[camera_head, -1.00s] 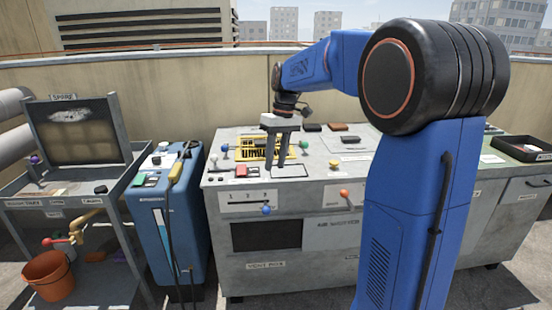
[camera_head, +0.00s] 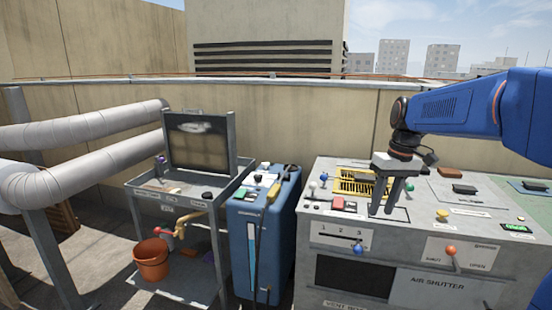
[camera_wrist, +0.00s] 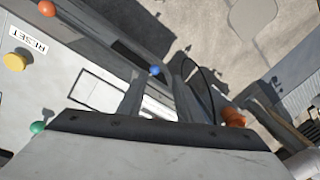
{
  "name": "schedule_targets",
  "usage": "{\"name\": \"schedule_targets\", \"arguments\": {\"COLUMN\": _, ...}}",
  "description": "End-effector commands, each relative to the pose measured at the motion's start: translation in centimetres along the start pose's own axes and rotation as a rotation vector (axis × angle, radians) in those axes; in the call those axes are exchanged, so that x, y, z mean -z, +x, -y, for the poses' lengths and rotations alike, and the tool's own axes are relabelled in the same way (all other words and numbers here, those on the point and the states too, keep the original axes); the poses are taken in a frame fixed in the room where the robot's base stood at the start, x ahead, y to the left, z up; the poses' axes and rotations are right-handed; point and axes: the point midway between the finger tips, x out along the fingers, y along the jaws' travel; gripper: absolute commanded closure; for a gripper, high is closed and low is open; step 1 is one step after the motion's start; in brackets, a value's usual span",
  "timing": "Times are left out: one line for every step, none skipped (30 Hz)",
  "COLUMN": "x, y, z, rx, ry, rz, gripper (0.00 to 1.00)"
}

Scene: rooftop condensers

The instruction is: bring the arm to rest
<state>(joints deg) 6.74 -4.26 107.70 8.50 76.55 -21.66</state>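My gripper (camera_head: 388,208) hangs at the end of my blue arm, pointing down over the top of the grey console (camera_head: 455,212). Its two dark fingers stand apart with nothing seen between them, near a black-outlined white rectangle on the console top. In the wrist view my gripper (camera_wrist: 158,85) also shows both fingers apart and empty. I cannot tell whether the fingertips touch the console.
Around the gripper stand a red switch (camera_head: 337,203), a yellow grille (camera_head: 355,185), a yellow knob (camera_head: 442,215) and a blue-knobbed lever (camera_head: 358,250). Left are a blue machine (camera_head: 262,235), a grey cart (camera_head: 180,205), an orange bucket (camera_head: 152,260) and thick pipes (camera_head: 90,130).

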Motion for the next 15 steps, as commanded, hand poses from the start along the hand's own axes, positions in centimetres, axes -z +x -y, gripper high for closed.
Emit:
{"name": "schedule_targets", "arguments": {"x": -1.4, "y": -0.1, "z": 0.7, "rx": -0.012, "ry": 0.007, "rz": -0.015, "gripper": 0.68}}
{"name": "schedule_targets", "arguments": {"x": -2.2, "y": -0.2, "z": 1.0, "rx": -0.019, "ry": 0.012, "rz": -0.025, "gripper": 0.68}}
{"name": "schedule_targets", "arguments": {"x": -3.2, "y": -0.1, "z": 1.4, "rx": -0.028, "ry": 0.021, "rz": -0.035, "gripper": 0.68}}
{"name": "schedule_targets", "arguments": {"x": -3.9, "y": -0.1, "z": 1.7, "rx": -0.036, "ry": 0.026, "rz": -0.044, "gripper": 0.68}}
{"name": "schedule_targets", "arguments": {"x": -4.7, "y": 0.0, "z": 1.9, "rx": -0.043, "ry": 0.031, "rz": -0.054, "gripper": 0.68}}
{"name": "schedule_targets", "arguments": {"x": -5.7, "y": 0.1, "z": 2.3, "rx": -0.051, "ry": 0.040, "rz": -0.065, "gripper": 0.68}}
{"name": "schedule_targets", "arguments": {"x": -6.4, "y": 0.1, "z": 2.6, "rx": -0.058, "ry": 0.045, "rz": -0.074, "gripper": 0.68}}
{"name": "schedule_targets", "arguments": {"x": -7.1, "y": 0.2, "z": 2.9, "rx": -0.064, "ry": 0.050, "rz": -0.084, "gripper": 0.68}}
{"name": "schedule_targets", "arguments": {"x": -8.1, "y": 0.4, "z": 3.2, "rx": -0.072, "ry": 0.058, "rz": -0.096, "gripper": 0.68}}
{"name": "schedule_targets", "arguments": {"x": -8.8, "y": 0.6, "z": 3.4, "rx": -0.078, "ry": 0.062, "rz": -0.106, "gripper": 0.68}}
{"name": "schedule_targets", "arguments": {"x": -9.6, "y": 0.7, "z": 3.6, "rx": -0.085, "ry": 0.067, "rz": -0.116, "gripper": 0.68}}
{"name": "schedule_targets", "arguments": {"x": -10.6, "y": 0.9, "z": 3.9, "rx": -0.092, "ry": 0.075, "rz": -0.128, "gripper": 0.68}}
{"name": "schedule_targets", "arguments": {"x": -11.3, "y": 1.1, "z": 4.1, "rx": -0.098, "ry": 0.080, "rz": -0.138, "gripper": 0.68}}
{"name": "schedule_targets", "arguments": {"x": -12.0, "y": 1.3, "z": 4.3, "rx": -0.103, "ry": 0.086, "rz": -0.148, "gripper": 0.68}}
{"name": "schedule_targets", "arguments": {"x": -13.0, "y": 1.6, "z": 4.6, "rx": -0.110, "ry": 0.093, "rz": -0.161, "gripper": 0.68}}
